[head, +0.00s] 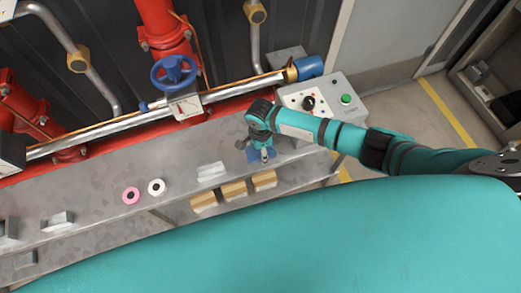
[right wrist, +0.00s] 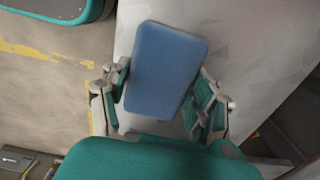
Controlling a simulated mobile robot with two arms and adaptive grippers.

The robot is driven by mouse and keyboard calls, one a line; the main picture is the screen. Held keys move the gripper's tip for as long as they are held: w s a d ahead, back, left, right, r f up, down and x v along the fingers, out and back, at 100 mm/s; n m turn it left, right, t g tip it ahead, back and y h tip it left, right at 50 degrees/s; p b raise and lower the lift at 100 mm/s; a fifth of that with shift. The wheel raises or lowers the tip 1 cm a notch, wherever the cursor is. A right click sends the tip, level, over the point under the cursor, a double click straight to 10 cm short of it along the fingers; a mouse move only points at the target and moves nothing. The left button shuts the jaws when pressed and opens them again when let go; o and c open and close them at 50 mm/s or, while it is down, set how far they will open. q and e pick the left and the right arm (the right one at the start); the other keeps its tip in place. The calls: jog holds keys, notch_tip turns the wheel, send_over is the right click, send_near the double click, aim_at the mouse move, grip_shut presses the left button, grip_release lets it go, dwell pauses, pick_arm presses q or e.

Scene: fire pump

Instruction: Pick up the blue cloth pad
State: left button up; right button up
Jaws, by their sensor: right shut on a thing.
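The blue cloth pad (head: 262,155) is at my right gripper (head: 262,149), over the grey bench in the head view. In the right wrist view the pad (right wrist: 167,68) is a flat blue rectangle with rounded corners, between the two fingers of the gripper (right wrist: 163,92). The gripper is shut on the pad. I cannot tell whether the pad is clear of the bench. My left gripper is not in view.
The grey bench (head: 100,215) holds several wooden blocks (head: 234,190), a pink ring (head: 131,196), a white ring (head: 156,186) and a pale block (head: 211,171). Behind are red pipes (head: 160,30) with a blue handwheel (head: 173,72). A control box (head: 330,97) stands right.

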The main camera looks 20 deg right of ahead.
jog(key=shift+r, duration=0.1)
jog(key=shift+r, duration=0.5)
notch_tip(320, 180, up, 2)
jog(key=s+a+r, duration=0.1)
jog(key=s+a, duration=0.8)
jog(key=a, duration=0.3)
jog(key=shift+s+a+r, duration=0.3)
jog(key=shift+s+r, duration=0.1)
